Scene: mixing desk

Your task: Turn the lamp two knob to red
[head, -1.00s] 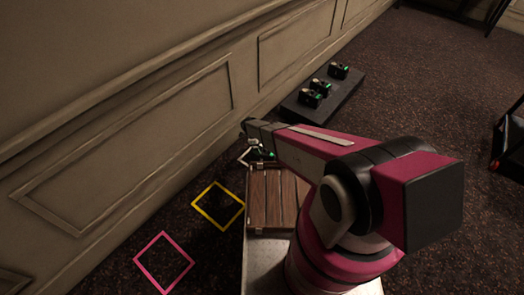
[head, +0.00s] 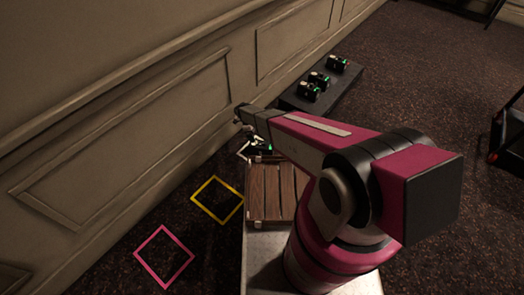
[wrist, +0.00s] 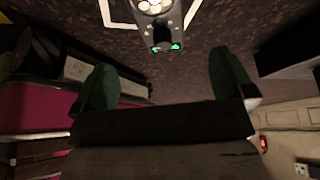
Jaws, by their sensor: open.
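I cannot tell which is lamp two, and no knob is clear. My gripper (wrist: 165,82) is open and empty in the wrist view, with green fingertips apart. In the head view its fingers are mostly hidden at the arm's far end. A device (wrist: 160,30) with a pale round top and green lights shows beyond the fingers, apart from them.
A white outline (wrist: 196,14) lies on the floor around that device. Yellow (head: 205,207) and pink (head: 150,243) square outlines lie on the carpet. A slatted wooden box (head: 272,192) stands beside my arm. The panelled wall (head: 130,110) runs along the left. Carpet right of the platform is clear.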

